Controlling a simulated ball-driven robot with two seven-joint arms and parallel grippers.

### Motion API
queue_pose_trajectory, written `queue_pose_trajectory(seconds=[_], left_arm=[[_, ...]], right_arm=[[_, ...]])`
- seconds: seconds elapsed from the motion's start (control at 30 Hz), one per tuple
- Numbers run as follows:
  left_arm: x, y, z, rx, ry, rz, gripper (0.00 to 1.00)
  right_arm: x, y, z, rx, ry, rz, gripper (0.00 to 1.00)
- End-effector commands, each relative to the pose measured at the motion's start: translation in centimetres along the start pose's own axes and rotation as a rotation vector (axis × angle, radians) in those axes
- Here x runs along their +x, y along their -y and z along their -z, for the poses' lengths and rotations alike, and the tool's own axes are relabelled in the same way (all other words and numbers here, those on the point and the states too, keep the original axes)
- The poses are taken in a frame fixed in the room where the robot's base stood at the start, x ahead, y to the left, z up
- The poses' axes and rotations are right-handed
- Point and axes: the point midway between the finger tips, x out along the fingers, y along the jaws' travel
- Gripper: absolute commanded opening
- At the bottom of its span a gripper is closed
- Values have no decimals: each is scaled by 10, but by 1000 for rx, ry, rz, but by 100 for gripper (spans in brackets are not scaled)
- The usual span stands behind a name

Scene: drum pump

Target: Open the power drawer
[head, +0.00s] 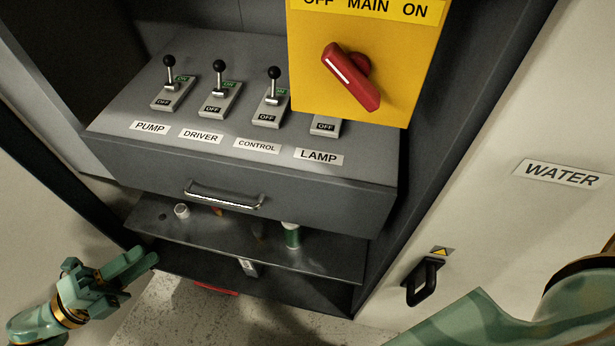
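The power drawer (300,195) is a dark grey unit in the cabinet in the head view. Its front carries a bar handle (225,197). Its sloping top bears several switches labelled PUMP, DRIVER, CONTROL and LAMP. No clear gap shows around the drawer front. My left gripper (143,265) is at the lower left, below and left of the handle and apart from it. Its fingers lie close together with nothing visible between them. My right arm (500,325) enters at the lower right; its gripper is outside the picture.
A yellow box (405,65) with a red MAIN knob (350,75) overhangs the drawer's right part. A shelf (330,262) below holds a green can (291,236) and a small pale cup (182,211). A black handle (423,282) is on the WATER panel at right.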

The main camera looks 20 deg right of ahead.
Motion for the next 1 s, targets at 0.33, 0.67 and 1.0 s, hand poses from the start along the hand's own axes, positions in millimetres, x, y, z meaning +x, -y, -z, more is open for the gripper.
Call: queue_pose_trajectory(seconds=[0.33, 0.67, 1.0], left_arm=[[41, 4, 2, 23, -10, 18, 32], [123, 4, 2, 19, -7, 18, 32], [162, 4, 2, 17, -6, 13, 32]], right_arm=[[-1, -1, 2, 65, -7, -1, 52], [2, 0, 2, 61, -4, -1, 52], [4, 0, 1, 60, -2, 0, 52]])
